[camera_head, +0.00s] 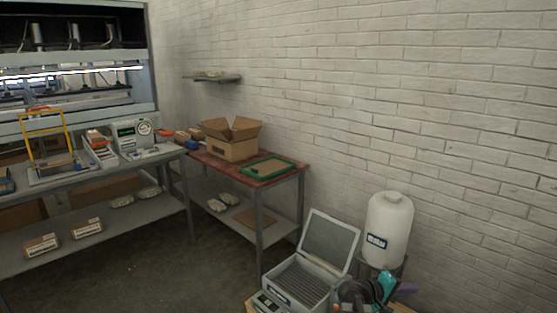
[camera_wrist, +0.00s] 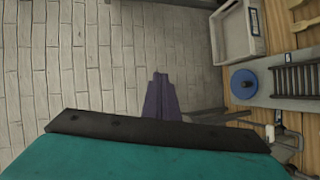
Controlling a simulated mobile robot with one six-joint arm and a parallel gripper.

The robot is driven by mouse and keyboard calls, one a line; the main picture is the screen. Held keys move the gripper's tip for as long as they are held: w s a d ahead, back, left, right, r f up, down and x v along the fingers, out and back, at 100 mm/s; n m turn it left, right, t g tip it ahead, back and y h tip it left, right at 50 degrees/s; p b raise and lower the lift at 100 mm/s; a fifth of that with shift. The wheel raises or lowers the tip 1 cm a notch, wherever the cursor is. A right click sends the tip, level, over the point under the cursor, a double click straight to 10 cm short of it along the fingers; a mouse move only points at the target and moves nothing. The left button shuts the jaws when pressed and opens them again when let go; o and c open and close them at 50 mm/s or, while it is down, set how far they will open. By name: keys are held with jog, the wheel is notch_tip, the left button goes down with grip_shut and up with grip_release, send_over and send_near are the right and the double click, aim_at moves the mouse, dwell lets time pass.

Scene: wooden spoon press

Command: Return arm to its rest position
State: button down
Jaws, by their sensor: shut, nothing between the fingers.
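My gripper (camera_wrist: 160,78) shows in the wrist view as two purple fingers that lie together, with nothing between them. They point away over a pale brick or block surface and grey floor. In the head view my gripper (camera_head: 407,290) shows as a small purple piece beside a teal and dark arm part at the bottom right. It is in front of the white tank (camera_head: 389,232) and to the right of the open grey case (camera_head: 297,283). Most of the arm is out of view.
A red-topped table (camera_head: 228,168) with a cardboard box (camera_head: 231,147) and a green-framed tray (camera_head: 267,168) stands mid-view. A grey workbench (camera_head: 80,177) is at left. The wrist view shows a blue disc (camera_wrist: 244,82) and slotted rack (camera_wrist: 296,80) at right. Open floor lies left of the case.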

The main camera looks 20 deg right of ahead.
jog(key=s+a+f+n+y+p, duration=0.2)
jog(key=a+f+y+p, duration=0.4)
jog(key=a+f, duration=1.4)
jog(key=s+a+f+g+y+p, duration=0.1)
jog(key=s+a+f+y, duration=0.2)
jog(key=s+a, duration=0.3)
jog(key=s+a+f+g+y+p, duration=0.1)
jog(key=s+a+f+g+y, duration=0.1)
jog(key=s+a, duration=0.5)
jog(key=s+a+f+g+y+p, duration=0.1)
jog(key=s+a+f+y, duration=0.2)
jog(key=a, duration=1.2)
jog(key=s+f, duration=0.1)
jog(key=s, duration=0.2)
jog(key=shift+s+m+g+y, duration=0.15)
jog(key=shift+m+g+y, duration=0.25)
jog(key=shift+f, duration=0.1)
